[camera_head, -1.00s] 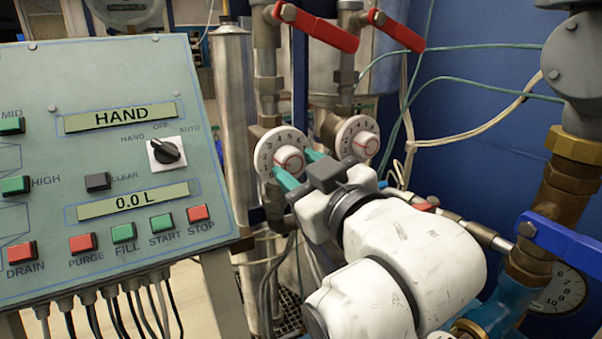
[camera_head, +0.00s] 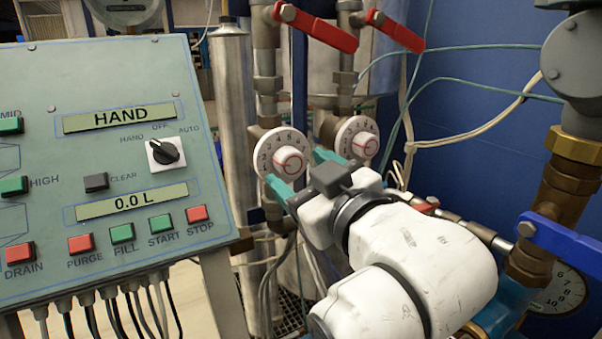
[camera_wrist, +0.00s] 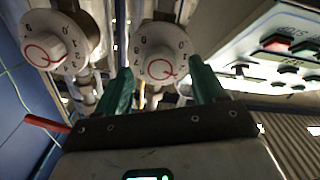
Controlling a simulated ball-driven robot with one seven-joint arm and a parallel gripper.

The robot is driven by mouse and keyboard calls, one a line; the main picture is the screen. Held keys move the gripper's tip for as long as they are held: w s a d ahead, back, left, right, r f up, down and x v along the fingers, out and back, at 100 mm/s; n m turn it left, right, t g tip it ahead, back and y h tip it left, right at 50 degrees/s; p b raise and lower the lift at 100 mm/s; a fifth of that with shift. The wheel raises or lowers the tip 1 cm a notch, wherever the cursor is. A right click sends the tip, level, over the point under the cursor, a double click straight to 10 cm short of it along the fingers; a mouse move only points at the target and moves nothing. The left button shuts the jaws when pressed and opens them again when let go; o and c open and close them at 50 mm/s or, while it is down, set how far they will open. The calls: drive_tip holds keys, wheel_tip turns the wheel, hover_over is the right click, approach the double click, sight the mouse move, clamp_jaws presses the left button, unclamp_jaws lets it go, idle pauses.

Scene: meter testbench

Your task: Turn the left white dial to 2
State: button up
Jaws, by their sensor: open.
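The left white dial (camera_head: 267,142) is a round numbered disc with a raised white knob (camera_head: 289,160) bearing a red mark. Its exact setting is too small to read. The fingers look clear of the knob.
Red valve levers (camera_head: 318,31) are above. A control panel (camera_head: 110,150) with buttons stands at the left. A blue lever (camera_head: 560,243) is at the right.

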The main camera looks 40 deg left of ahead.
drive_tip(key=b+v, duration=0.1)
drive_tip(key=v, duration=0.9)
drive_tip(key=shift+f, duration=0.1)
